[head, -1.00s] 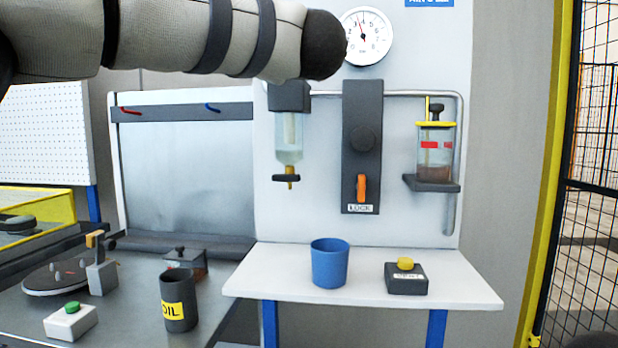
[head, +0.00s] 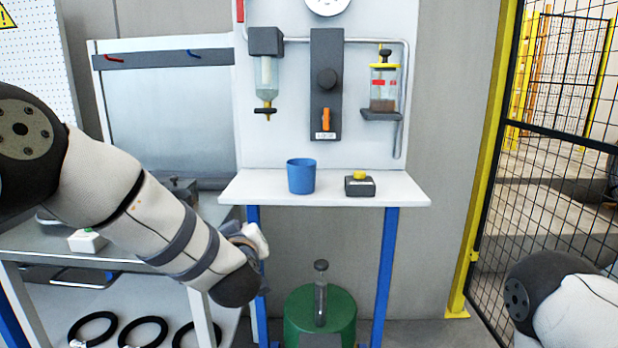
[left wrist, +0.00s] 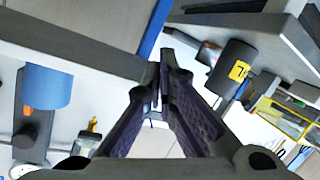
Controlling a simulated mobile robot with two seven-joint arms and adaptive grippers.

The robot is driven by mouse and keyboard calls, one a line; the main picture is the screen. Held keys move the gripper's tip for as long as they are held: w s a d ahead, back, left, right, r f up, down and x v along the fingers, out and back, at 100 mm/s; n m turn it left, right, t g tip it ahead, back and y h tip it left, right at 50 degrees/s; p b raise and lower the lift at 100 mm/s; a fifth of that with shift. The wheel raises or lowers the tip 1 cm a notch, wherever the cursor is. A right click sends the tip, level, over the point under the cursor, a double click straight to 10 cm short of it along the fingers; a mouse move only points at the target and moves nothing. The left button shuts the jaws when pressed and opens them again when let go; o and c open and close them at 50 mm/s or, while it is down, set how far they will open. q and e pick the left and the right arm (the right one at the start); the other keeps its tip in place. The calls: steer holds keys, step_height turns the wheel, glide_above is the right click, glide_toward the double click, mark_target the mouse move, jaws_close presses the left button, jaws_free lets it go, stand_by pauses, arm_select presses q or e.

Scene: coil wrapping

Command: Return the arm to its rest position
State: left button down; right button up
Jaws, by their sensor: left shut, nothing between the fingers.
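My left arm (head: 165,220) reaches in from the left in the head view and slopes down to the right, its elbow in front of the bench. Its hand is largely hidden behind the arm, beside the left leg of the white shelf. In the left wrist view my left gripper (left wrist: 158,82) has its dark fingers together with nothing between them. Part of my right arm (head: 565,300) shows at the lower right; its gripper is out of view.
The white shelf (head: 390,193) holds a blue cup (head: 301,177) and a box with a yellow button (head: 359,185). Below stands a green drum (head: 340,318). Black rings (head: 142,332) lie at lower left. The dark oil can (left wrist: 232,65) shows in the wrist view. A mesh fence stands at right.

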arm_select(q)
steer(key=s+a+f+m+g+h, duration=0.15)
steer(key=s+f+g, duration=0.25)
steer(key=s+f, duration=0.8)
steer(key=s+a+f+m+g+h, duration=0.1)
steer(key=s+a+f+m+g, duration=0.25)
steer(key=s+f, duration=0.9)
steer(key=s+a+f+g, duration=0.1)
steer(key=s+f+g, duration=0.1)
steer(key=s, duration=0.7)
steer(key=s+a+f+m+g, duration=0.1)
steer(key=s+g, duration=0.3)
steer(key=s, duration=0.5)
steer(key=s+a+f+g, duration=0.2)
steer(key=s+f+g, duration=0.1)
steer(key=s, duration=0.6)
steer(key=shift+s+a+f+m, duration=0.15)
steer(key=shift+s+f+m, duration=0.2)
steer(key=shift+f, duration=0.25)
steer(key=shift+w, duration=0.1)
steer(key=c, duration=2.3)
jaws_free()
